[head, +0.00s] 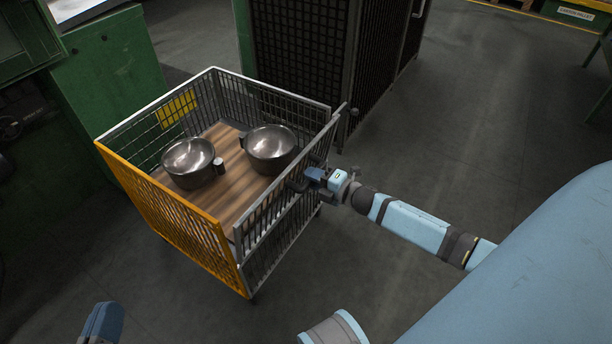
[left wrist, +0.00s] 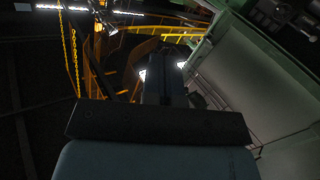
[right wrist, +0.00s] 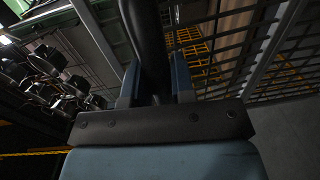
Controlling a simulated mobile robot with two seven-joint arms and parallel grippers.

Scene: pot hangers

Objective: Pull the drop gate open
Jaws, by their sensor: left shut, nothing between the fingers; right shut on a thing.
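The drop gate (head: 268,222) is the grey barred panel on the near right side of a wire cage cart. It stands roughly upright, with its top rail close to the neighbouring sides. My right gripper (head: 306,180) is at the gate's upper edge, toward the far end, shut on a dark handle. The right wrist view shows the dark handle (right wrist: 148,40) between the fingers. My left gripper (head: 102,322) is at the bottom left of the head view, away from the cart. In the left wrist view its fingers (left wrist: 167,75) are together and empty.
The cart has an orange side (head: 170,215) and a wooden floor (head: 226,152) bearing two metal pots (head: 188,162) (head: 270,148). A dark mesh cabinet (head: 300,45) stands behind it, and green machinery (head: 110,80) stands left. The floor (head: 440,130) to the right is clear.

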